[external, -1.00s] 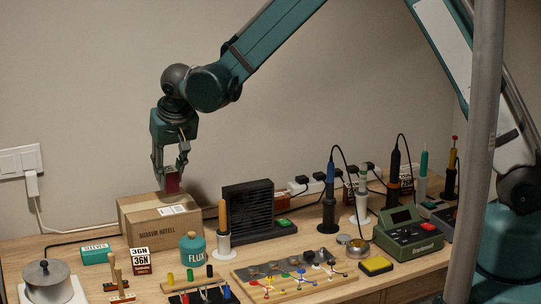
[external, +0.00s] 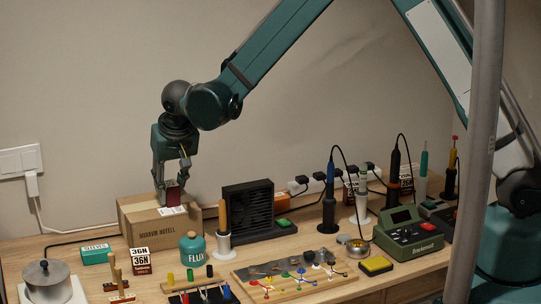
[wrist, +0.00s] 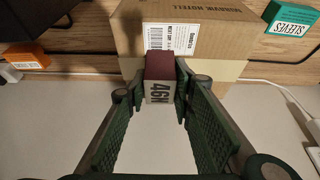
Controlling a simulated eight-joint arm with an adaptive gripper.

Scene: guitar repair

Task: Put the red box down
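The small red box (external: 173,197) is dark red with a white label; in the wrist view it (wrist: 160,68) shows the label "46N". My gripper (external: 171,190) is shut on it, with one finger on each side; the fingertips also show in the wrist view (wrist: 160,90). My gripper points down over the cardboard box (external: 150,233). The red box is at the height of its top face, near the white shipping label (wrist: 171,38). I cannot tell whether the red box touches the cardboard.
A black fume fan (external: 248,212) and an orange-handled tool in a stand (external: 223,230) are to the right.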

